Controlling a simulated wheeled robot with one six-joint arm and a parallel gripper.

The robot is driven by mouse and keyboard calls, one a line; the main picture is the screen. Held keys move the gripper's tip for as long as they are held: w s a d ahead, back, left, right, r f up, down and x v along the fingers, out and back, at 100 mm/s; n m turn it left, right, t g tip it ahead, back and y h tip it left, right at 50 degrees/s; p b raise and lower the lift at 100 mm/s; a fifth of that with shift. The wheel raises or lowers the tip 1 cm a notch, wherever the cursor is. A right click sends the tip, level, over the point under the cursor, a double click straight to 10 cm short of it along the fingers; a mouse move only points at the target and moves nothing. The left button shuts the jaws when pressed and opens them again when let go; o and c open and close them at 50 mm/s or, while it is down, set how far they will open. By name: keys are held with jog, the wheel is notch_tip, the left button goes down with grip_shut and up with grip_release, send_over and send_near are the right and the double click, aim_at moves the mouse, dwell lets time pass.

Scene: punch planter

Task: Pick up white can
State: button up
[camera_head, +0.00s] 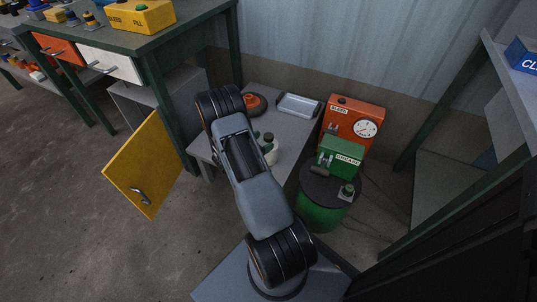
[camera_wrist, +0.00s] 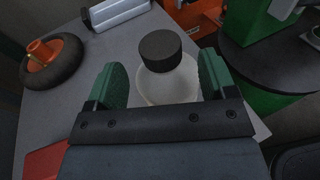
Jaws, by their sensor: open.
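A white can (camera_wrist: 170,86) with a black cap stands upright on the grey low table (camera_wrist: 60,112). In the wrist view it sits between the two green fingers of my gripper (camera_wrist: 163,88). The fingers are open, one on each side of it, and I cannot tell whether either touches it. The can's lower part is hidden behind the gripper's dark front plate. In the head view the white can (camera_head: 271,156) shows just right of my arm, partly hidden by it.
An orange-hubbed wheel (camera_wrist: 52,60) and a silver tray (camera_wrist: 116,12) lie on the table; the tray is at its back edge. A green drum (camera_head: 322,210) with a green box (camera_head: 341,156) stands right of the table. A yellow cabinet door (camera_head: 145,166) hangs open at left.

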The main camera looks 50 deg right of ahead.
jog(key=shift+s+d+f+b, duration=0.15)
jog(key=shift+d+b, duration=0.1)
jog(key=shift+d, duration=0.6)
jog(key=shift+s+d+f+b, duration=0.15)
jog(key=shift+d+b, duration=0.05)
jog(key=shift+d, duration=0.65)
jog(key=shift+a+f, duration=0.1)
jog(key=shift+f, duration=0.05)
grip_shut()
